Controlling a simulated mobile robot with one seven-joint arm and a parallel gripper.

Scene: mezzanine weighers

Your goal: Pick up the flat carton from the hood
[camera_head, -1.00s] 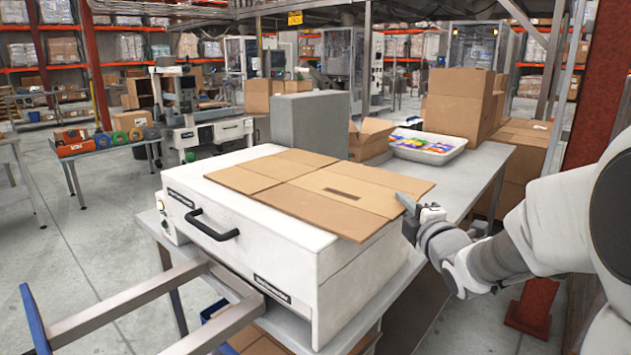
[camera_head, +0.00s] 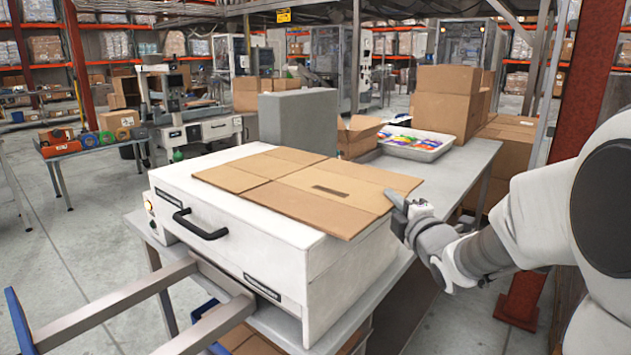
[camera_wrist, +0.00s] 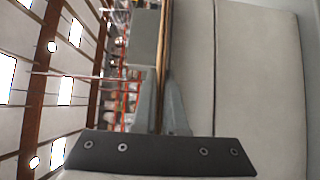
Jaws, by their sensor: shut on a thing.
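The flat carton (camera_head: 312,188) is a brown folded cardboard sheet lying on top of the white hood (camera_head: 250,235). Its right corner reaches the hood's right edge. My gripper (camera_head: 398,203) is at that right corner, shut on the carton's edge. In the wrist view the carton shows edge-on as a thin brown line (camera_wrist: 163,50) running between my two fingers (camera_wrist: 163,108). The carton still looks flat against the hood in the head view, and I cannot tell whether there is a gap under it.
A grey block (camera_head: 298,122) stands behind the hood. An open box (camera_head: 357,135) and a white tray (camera_head: 415,143) of colourful packets sit on the table behind. A red post (camera_head: 570,130) stands at the right. Metal rails (camera_head: 130,298) are at the front left.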

